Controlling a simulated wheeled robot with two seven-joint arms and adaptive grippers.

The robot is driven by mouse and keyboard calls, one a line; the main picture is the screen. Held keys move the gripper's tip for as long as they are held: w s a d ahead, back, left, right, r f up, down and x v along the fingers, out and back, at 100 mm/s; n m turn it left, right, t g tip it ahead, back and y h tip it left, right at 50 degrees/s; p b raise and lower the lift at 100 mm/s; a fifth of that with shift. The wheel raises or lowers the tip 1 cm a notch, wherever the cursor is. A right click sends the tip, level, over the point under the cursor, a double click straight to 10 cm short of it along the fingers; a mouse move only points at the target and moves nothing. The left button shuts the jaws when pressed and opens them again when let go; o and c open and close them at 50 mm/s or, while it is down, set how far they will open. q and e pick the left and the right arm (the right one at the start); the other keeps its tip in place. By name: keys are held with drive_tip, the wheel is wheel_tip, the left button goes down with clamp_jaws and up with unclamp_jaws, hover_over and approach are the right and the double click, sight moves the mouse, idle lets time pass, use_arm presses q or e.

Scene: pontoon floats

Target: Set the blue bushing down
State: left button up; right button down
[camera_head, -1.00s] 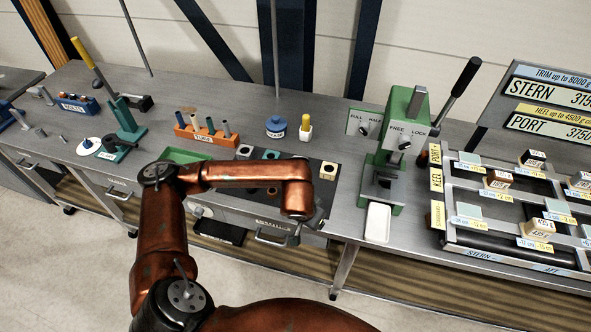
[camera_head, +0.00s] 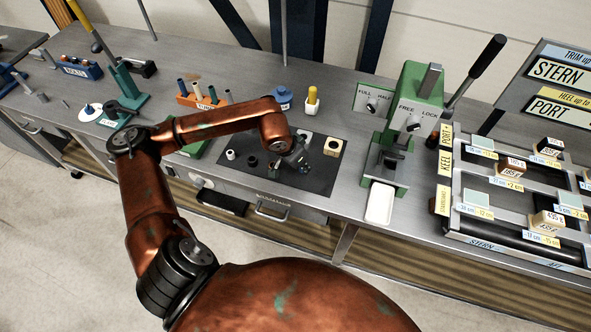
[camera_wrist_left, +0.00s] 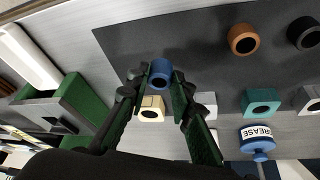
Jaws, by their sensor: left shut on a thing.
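The blue bushing (camera_wrist_left: 160,74) is between the fingertips of my left gripper (camera_wrist_left: 161,78) in the left wrist view. The gripper is shut on it, over the dark mat (camera_wrist_left: 185,35). A cream block with a hole (camera_wrist_left: 151,108) is close beside the bushing; its top shows in the head view (camera_head: 333,146). In the head view my left gripper (camera_head: 299,161) is above the right part of the mat, and the bushing cannot be made out there. Whether the bushing touches the mat is unclear. My right gripper is not in view.
A brown bushing (camera_wrist_left: 243,38) and a black bushing (camera_wrist_left: 304,33) stand on the mat. A teal block (camera_wrist_left: 261,102) and a grey block (camera_wrist_left: 311,100) are near the grease pot (camera_wrist_left: 258,142). A green press (camera_head: 401,130) with a white tray (camera_head: 380,204) stands to the right.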

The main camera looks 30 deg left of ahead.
use_arm(q)
drive_tip(key=shift+a+f, duration=1)
drive_tip(key=shift+f, duration=0.2)
drive_tip(key=shift+f+p, duration=0.4)
drive_tip(key=shift+f, duration=1.25)
drive_tip(key=shift+f, duration=0.1)
drive_tip(key=o, duration=0.9)
drive_tip(key=shift+r, duration=0.2)
drive_tip(key=v, duration=1.2)
drive_tip(key=shift+s+a+f+b, duration=0.1)
drive_tip(key=shift+b, duration=0.2)
